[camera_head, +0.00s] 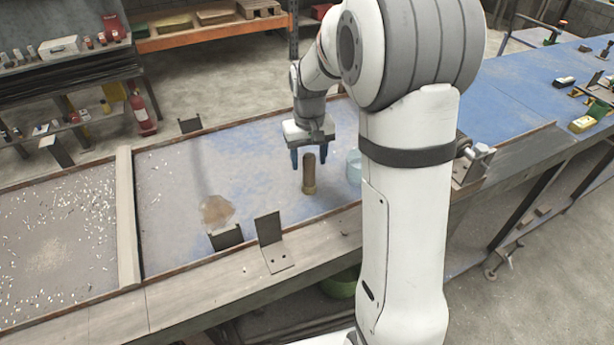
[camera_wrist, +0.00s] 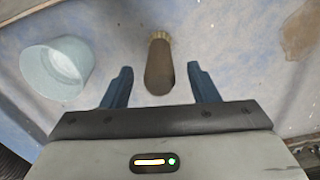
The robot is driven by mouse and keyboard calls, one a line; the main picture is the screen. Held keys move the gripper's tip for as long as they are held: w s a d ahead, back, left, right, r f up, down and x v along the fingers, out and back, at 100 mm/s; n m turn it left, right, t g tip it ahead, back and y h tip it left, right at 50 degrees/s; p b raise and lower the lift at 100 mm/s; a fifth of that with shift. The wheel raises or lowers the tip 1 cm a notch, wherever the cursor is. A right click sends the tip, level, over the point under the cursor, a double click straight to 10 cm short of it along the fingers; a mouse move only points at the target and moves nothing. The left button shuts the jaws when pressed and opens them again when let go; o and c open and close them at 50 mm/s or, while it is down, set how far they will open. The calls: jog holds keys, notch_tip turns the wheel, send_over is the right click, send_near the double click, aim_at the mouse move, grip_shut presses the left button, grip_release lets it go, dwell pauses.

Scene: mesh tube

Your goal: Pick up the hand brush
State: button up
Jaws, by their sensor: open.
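The hand brush (camera_head: 309,174) stands upright on the blue-stained table, its brown handle up and its pale bristle end down. In the wrist view the brush (camera_wrist: 159,66) shows between and just beyond the two blue fingers, with clear gaps on both sides. My gripper (camera_head: 309,155) is open and empty, pointing down above and around the line of the brush's top. Its fingers also show in the wrist view (camera_wrist: 160,82). I cannot tell the exact height gap between fingertips and handle.
A light blue cup (camera_wrist: 56,67) stands close beside the brush; in the head view the cup (camera_head: 354,167) is partly behind my arm. A brown stain (camera_head: 216,210) and metal brackets (camera_head: 270,241) lie toward the table's front edge. A raised wooden divider (camera_head: 126,215) crosses at left.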

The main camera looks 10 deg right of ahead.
aim_at(309, 168)
jog(key=shift+f+p, duration=0.3)
jog(key=shift+f, duration=1.55)
jog(key=c, duration=1)
